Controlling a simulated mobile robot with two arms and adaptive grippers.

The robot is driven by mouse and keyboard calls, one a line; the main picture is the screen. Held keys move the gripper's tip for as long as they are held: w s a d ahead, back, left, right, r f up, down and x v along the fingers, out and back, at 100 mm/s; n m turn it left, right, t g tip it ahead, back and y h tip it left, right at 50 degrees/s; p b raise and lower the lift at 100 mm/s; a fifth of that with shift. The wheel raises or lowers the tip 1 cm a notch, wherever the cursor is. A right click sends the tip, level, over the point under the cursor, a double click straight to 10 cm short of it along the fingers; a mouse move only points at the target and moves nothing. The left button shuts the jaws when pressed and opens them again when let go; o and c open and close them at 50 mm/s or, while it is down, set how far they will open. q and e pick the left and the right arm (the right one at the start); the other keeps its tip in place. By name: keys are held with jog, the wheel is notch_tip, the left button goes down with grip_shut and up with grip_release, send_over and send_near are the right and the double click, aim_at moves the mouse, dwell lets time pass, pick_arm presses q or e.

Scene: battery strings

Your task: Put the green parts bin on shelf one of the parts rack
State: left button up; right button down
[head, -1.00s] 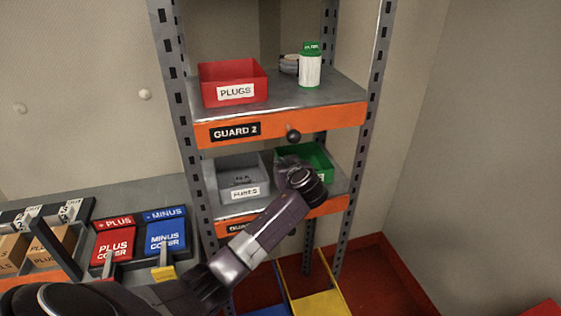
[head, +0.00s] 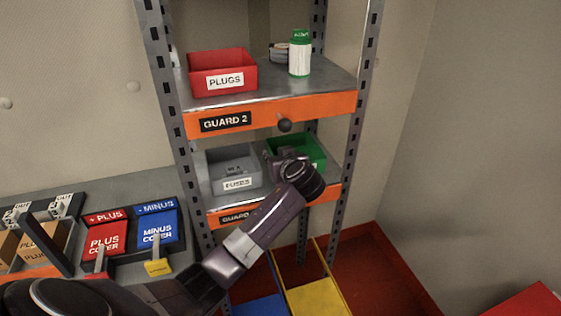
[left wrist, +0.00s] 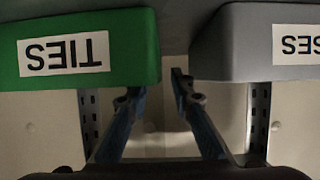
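The green parts bin (head: 312,150) stands upright on the rack's lower visible shelf (head: 328,194), at its right side. The shelf's "GUARD" label is partly hidden by my arm. In the left wrist view, which is upside down, the bin (left wrist: 118,62) carries a "TIES" label. My left gripper (head: 280,158) is at the bin's left front. In the wrist view its fingers (left wrist: 155,90) are apart: one tip seems hidden behind the bin's front wall, the other is in the gap beside the bin. Contact cannot be told. My right gripper is not in view.
A grey fuses bin (head: 234,170) stands close left of the green bin. The upper shelf, labelled "GUARD 2" (head: 270,115), holds a red plugs bin (head: 222,72) and a green-capped bottle (head: 300,55). Its right front is bare. Yellow (head: 318,297) and blue bins stand below.

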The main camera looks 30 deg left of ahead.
pick_arm(q)
jog(key=b+v, duration=0.1)
jog(key=v, duration=0.8)
jog(key=shift+b, duration=0.35)
jog(key=shift+s+d+r, duration=0.15)
jog(key=shift+s+d, duration=0.05)
jog(key=shift+s, duration=0.05)
